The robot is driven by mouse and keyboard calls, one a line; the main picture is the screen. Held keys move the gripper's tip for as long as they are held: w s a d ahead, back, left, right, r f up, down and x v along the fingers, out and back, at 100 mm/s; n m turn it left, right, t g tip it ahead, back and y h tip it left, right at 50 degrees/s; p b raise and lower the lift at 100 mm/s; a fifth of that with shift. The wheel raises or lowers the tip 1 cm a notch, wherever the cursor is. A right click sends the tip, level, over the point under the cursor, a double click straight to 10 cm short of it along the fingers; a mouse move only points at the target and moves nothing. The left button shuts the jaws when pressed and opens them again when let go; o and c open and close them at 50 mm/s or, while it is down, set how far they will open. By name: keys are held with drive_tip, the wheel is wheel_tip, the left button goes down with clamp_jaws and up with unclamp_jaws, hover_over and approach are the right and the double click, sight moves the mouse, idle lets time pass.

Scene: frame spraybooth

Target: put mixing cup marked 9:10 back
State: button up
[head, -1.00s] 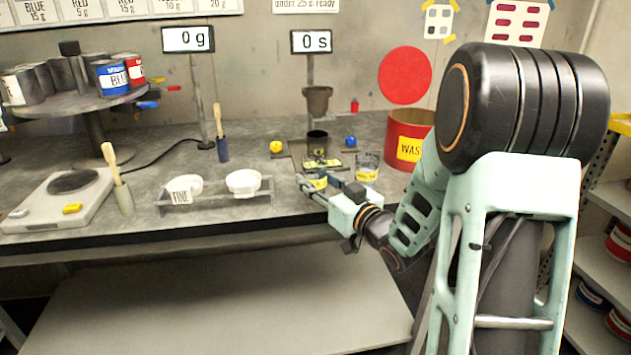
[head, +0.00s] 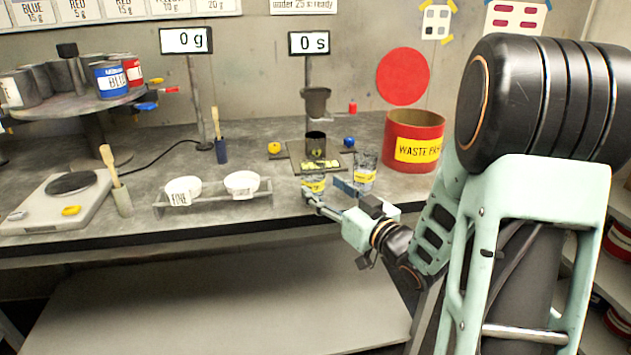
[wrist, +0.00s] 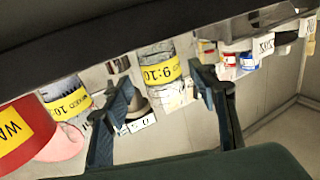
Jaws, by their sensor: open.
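The clear mixing cup marked 9:10 (wrist: 160,72) has a yellow label and appears between my fingers in the wrist view, where the scene looks turned over. In the head view this cup (head: 314,184) stands near the bench's front edge, left of a second yellow-labelled cup (head: 364,172). The second cup (wrist: 68,97) shows outside my left finger in the wrist view; its label starts with 10 and the rest is unclear. My gripper (head: 328,195) is open and empty, low in front of the 9:10 cup. Whether a finger touches the cup is unclear.
A red waste bin (head: 413,160) stands right of the cups. Behind them a dark cup (head: 315,145) sits below a funnel (head: 317,101) on a stand. A rack with white filter cups (head: 241,184) is to the left, then a scale (head: 62,200).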

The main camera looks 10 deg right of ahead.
drive_tip(key=v, duration=0.7)
